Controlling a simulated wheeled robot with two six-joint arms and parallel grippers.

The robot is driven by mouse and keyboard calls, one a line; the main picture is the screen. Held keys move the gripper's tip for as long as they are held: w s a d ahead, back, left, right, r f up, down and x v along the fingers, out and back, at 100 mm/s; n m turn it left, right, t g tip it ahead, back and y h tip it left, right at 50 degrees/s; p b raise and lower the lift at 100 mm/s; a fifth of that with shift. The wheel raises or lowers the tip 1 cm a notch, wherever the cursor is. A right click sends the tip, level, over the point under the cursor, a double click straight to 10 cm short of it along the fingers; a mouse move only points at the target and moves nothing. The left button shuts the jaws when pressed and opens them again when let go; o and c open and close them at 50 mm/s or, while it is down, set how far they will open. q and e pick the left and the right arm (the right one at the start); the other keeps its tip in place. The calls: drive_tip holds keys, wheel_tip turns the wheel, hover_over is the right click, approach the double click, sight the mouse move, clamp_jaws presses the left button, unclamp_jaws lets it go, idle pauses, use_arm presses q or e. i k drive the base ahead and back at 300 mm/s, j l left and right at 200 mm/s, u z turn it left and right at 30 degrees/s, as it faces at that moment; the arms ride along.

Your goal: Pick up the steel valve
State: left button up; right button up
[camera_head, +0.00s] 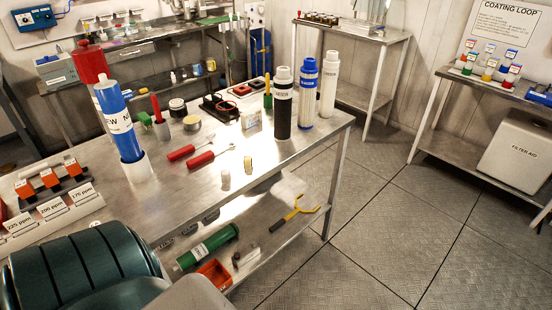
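I cannot single out the steel valve with certainty. A small greyish metal-looking piece (248,256) lies on the lower shelf (285,248) of the steel bench, beside a green cylinder (208,247) and an orange-red bin (214,275). It is too small to identify. Neither of my grippers is in view.
A yellow-handled tool (292,213) lies on the lower shelf. The floor (400,235) at right is clear.

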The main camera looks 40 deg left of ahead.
sight(253, 250)
drive_tip(key=i+l+u, duration=0.1)
drive_tip(key=i+u, duration=0.35)
drive_tip(key=i+l+u, duration=0.3)
drive_tip(key=i+u, duration=0.15)
drive_tip(key=i+l+u, duration=0.4)
drive_tip(key=i+l, duration=0.05)
drive_tip(key=i, duration=0.1)
